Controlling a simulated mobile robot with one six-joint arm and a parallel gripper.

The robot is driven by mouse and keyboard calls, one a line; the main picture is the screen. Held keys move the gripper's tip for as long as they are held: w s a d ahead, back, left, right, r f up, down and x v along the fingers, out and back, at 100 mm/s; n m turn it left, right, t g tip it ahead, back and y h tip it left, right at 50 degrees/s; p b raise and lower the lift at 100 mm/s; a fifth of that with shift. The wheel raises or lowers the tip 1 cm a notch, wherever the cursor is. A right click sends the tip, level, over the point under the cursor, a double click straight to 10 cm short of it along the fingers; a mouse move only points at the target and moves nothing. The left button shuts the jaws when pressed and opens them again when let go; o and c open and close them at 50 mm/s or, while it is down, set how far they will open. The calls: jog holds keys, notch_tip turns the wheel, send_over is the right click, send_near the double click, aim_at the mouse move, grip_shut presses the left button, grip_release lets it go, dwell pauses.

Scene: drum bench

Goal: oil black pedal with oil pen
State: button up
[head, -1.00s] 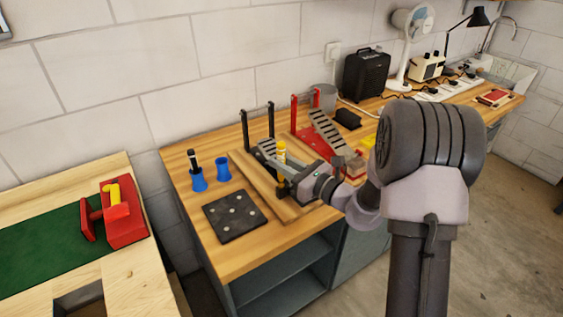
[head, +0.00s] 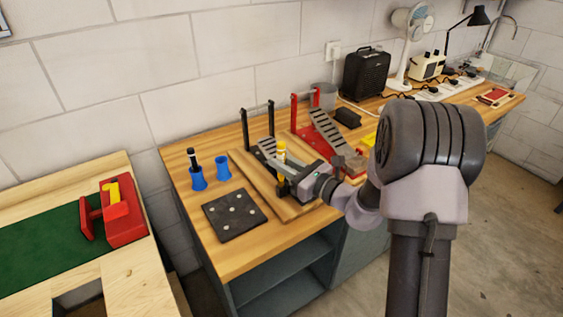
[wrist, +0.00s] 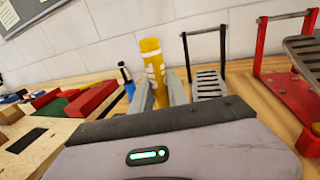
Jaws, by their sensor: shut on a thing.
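My gripper (head: 282,163) is shut on the yellow oil pen (head: 281,150), which has pale bands and is held upright. In the wrist view the pen (wrist: 152,70) stands between the two grey fingers.
A red pedal (head: 312,135) stands to the right of the black one. Two blue holders (head: 222,167) stand at left, one with a dark pen (head: 192,158). A red vise (head: 122,212) is on the left bench.

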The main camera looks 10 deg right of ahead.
aim_at(284, 148)
notch_tip(284, 148, up, 5)
jog(key=p, duration=0.4)
jog(key=shift+r, duration=0.1)
dwell(0.3)
jog(key=shift+f+b, duration=1.35)
jog(key=shift+f, duration=0.25)
jog(key=shift+f+b, duration=0.85)
jog(key=shift+f, duration=0.15)
dwell(0.8)
notch_tip(284, 148, up, 5)
jog(key=p, duration=0.4)
jog(key=shift+r, duration=0.1)
